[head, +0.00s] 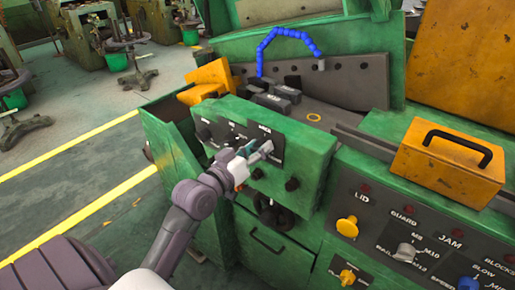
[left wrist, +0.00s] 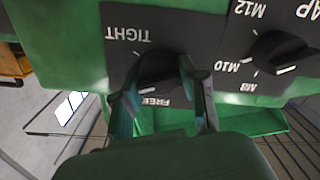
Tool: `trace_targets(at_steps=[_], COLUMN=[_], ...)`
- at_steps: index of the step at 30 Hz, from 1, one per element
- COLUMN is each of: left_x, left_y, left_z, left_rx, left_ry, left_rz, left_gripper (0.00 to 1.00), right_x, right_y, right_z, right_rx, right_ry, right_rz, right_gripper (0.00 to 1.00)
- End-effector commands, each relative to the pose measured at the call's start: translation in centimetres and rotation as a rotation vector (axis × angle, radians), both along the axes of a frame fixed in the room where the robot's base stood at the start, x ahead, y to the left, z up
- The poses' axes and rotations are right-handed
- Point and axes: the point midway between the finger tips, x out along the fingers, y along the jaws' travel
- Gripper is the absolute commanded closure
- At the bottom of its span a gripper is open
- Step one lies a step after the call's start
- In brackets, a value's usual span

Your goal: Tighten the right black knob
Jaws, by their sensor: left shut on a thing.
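The right black knob (left wrist: 157,72) sits on a dark label panel, between the words TIGHT and FREE, which appear upside down in the left wrist view. A pale mark shows on its lower part, near FREE. My left gripper (left wrist: 162,92) has a finger on either side of this knob and is shut on it. In the head view my left gripper (head: 253,158) is at the right part of the green box's front panel and hides most of the knob. My right gripper is not in view.
Another black knob (left wrist: 283,55), marked M8, M10 and M12, is beside it. Below the panel are a small black knob (head: 291,184) and a black handwheel (head: 272,212). A yellow block with a handle (head: 448,163) and a lower control panel (head: 375,230) are at right.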

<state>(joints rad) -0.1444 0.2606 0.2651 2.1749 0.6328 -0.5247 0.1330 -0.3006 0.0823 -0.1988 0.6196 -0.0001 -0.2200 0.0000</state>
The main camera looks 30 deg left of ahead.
Motion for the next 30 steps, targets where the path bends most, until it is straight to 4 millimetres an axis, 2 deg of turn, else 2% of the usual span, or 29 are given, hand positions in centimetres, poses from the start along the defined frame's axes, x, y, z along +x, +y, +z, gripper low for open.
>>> trace_targets(at_steps=[18, 30], left_x=[0.0, 0.0], left_y=[-0.2, -0.2], left_z=[0.1, 0.1], left_rx=[0.577, 0.828], left_ry=[-0.043, -0.065], left_rz=[-0.002, 0.000], left_gripper=[0.93, 0.93], right_x=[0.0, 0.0], right_y=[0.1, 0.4], right_z=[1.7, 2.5], right_rx=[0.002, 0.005], right_ry=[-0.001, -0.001], right_rz=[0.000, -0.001], right_gripper=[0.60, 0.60])
